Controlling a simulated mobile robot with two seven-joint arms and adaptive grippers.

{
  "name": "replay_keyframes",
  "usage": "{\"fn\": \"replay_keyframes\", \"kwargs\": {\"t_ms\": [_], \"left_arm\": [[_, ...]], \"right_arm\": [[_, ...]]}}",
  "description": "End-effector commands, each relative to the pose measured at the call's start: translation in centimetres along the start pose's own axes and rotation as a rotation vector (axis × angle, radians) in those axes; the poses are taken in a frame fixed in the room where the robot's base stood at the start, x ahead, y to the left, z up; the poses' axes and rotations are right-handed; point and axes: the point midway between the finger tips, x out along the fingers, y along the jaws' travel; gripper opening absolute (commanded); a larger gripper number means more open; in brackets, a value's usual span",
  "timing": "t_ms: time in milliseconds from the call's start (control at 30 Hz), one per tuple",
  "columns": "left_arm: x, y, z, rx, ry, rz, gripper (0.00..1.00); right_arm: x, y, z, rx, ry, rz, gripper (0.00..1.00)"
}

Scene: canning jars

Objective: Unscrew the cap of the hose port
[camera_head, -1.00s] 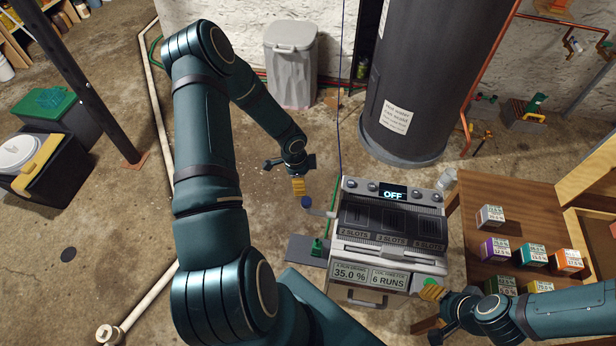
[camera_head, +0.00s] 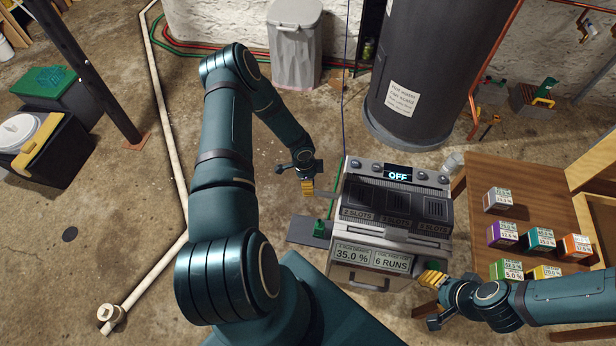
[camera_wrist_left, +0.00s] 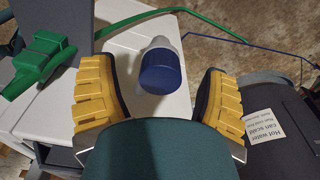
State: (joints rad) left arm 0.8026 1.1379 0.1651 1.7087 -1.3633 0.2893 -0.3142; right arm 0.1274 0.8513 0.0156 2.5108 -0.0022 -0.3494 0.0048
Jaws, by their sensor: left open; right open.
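The blue cap (camera_wrist_left: 162,74) sits on the pale hose port (camera_wrist_left: 163,44) at the side of the white machine (camera_head: 388,240). In the left wrist view it stands between the yellow fingers of my left gripper (camera_wrist_left: 156,84), with a gap on each side. The gripper is open and not closed on it. In the head view my left gripper (camera_head: 308,187) is at the machine's left side and the cap is hidden behind its fingers. My right gripper (camera_head: 432,278) is open and empty at the machine's front right corner.
A green clip-like part (camera_wrist_left: 38,62) is near the port. A dark tank (camera_head: 420,75) stands behind the machine. A wooden table (camera_head: 477,222) with several small labelled boxes is at the right. A grey bin (camera_head: 296,45) stands by the wall.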

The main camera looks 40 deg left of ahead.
Motion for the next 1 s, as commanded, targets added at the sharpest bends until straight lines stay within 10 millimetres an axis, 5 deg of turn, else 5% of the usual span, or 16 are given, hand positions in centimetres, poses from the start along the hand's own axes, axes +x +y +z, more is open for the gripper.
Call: {"fn": "replay_keyframes", "kwargs": {"t_ms": [267, 500, 633, 667, 733, 1000], "left_arm": [[0.09, -0.02, 0.0, 0.0, 0.0, -0.001, 0.75], [0.09, -0.01, 0.0, 0.0, 0.0, 0.0, 0.03], [0.09, -0.01, 0.0, 0.0, 0.0, 0.0, 0.02], [0.09, -0.01, 0.0, 0.0, 0.0, 0.0, 0.27], [0.09, 0.0, 0.01, 0.0, 0.0, 0.0, 0.02], [0.17, -0.01, -0.02, -0.016, 0.0, -0.003, 0.0]], "right_arm": [[0.0, 0.0, -0.03, 0.0, 0.001, 0.0, 0.47], [0.01, 0.0, -0.03, 0.0, 0.001, 0.0, 0.47], [0.01, 0.0, -0.03, 0.0, 0.001, 0.0, 0.47], [0.01, 0.0, -0.03, 0.0, 0.001, 0.0, 0.47], [0.01, 0.0, -0.03, 0.0, 0.001, 0.0, 0.47], [0.28, 0.1, 0.0, 0.0, 0.001, 0.0, 0.47]]}}
